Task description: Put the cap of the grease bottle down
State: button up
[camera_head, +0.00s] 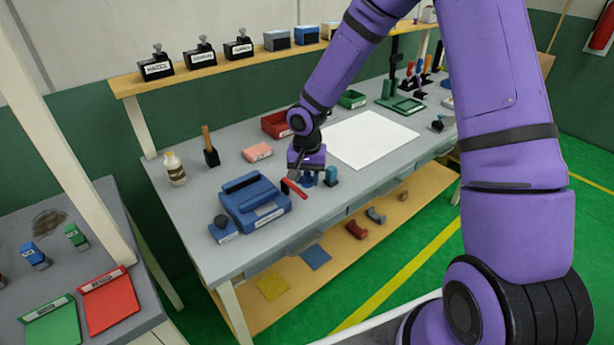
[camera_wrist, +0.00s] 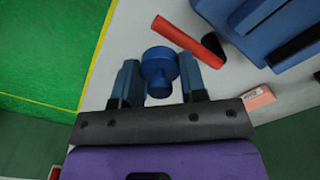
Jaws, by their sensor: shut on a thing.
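My gripper (camera_head: 309,178) is over the front part of the grey bench, just right of a large blue case. In the wrist view my gripper (camera_wrist: 160,88) has its two fingers on either side of a round blue piece (camera_wrist: 161,63) with a narrower knob, and is shut on it. The blue piece also shows under my gripper in the head view (camera_head: 308,182); I cannot tell whether it touches the bench. Its shape is cap-like. A pale bottle (camera_head: 175,170) stands upright at the bench's left end.
A red bar (camera_head: 294,188) lies close beside my gripper. The blue case (camera_head: 254,202) and a small blue block with a dark knob (camera_head: 222,229) are left of it. A pink block (camera_head: 257,152) and red bin (camera_head: 276,124) stand behind. The white sheet (camera_head: 372,138) is clear.

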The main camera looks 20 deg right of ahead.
aim_at(308, 173)
jog(key=shift+f, duration=0.6)
jog(key=o, duration=0.9)
notch_tip(308, 173, up, 14)
jog(key=s+d+r+n+t+h, duration=0.2)
jog(key=s+d+r+n, duration=0.15)
jog(key=s+r, duration=0.95)
jog(key=s+d+r+t, duration=0.1)
jog(key=s+r, duration=0.1)
jog(key=s, duration=0.3)
jog(key=s+d+r+n+t+y, duration=0.1)
jog(key=s+r, duration=0.1)
jog(key=s, duration=0.4)
jog(key=s+d+r+n+t+y, duration=0.1)
jog(key=s+r, duration=0.2)
jog(key=s, duration=0.2)
jog(key=shift+s+d, duration=0.2)
